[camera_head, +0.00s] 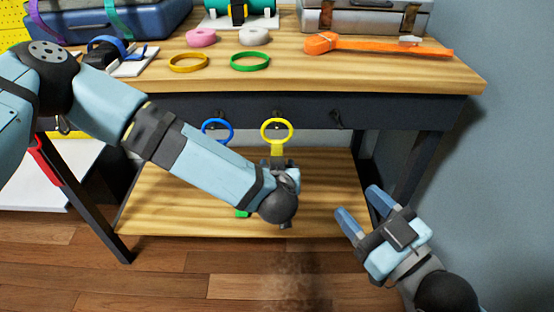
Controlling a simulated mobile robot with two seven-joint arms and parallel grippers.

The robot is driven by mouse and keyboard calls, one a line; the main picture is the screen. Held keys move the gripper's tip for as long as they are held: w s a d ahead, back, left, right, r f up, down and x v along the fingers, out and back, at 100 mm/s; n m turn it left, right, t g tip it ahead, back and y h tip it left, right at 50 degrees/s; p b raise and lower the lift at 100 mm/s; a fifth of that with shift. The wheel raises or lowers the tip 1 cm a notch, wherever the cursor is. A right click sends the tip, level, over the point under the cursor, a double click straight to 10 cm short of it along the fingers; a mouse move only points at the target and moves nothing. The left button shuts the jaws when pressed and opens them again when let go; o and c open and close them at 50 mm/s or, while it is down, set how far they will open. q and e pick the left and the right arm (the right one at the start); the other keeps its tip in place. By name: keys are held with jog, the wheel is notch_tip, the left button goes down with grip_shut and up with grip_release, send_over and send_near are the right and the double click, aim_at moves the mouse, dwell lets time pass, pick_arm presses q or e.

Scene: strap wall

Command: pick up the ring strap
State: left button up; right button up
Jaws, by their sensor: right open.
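Two straps with ring ends hang from hooks on the dark front rail of the workbench. One has a yellow ring (277,122); the other has a blue ring (204,128), partly covered by my left arm. Their lower parts are hidden behind that arm. My left arm reaches in from the left, and its wrist ends just below the yellow ring. Its jaws are not clear, and I cannot tell whether they touch the yellow strap. My right gripper (360,210) is open and empty at the lower right, in front of the lower shelf and apart from both straps.
On the benchtop (370,75) lie an orange strap (375,46), a green ring (250,61), a yellow ring band (188,62), and pink and white rolls. Metal cases stand behind. A grey wall bounds the right.

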pick_arm(q)
jog(key=c, duration=0.7)
jog(key=shift+c, duration=0.9)
pick_arm(e)
jog(key=shift+f, duration=0.3)
jog(key=shift+w, duration=0.1)
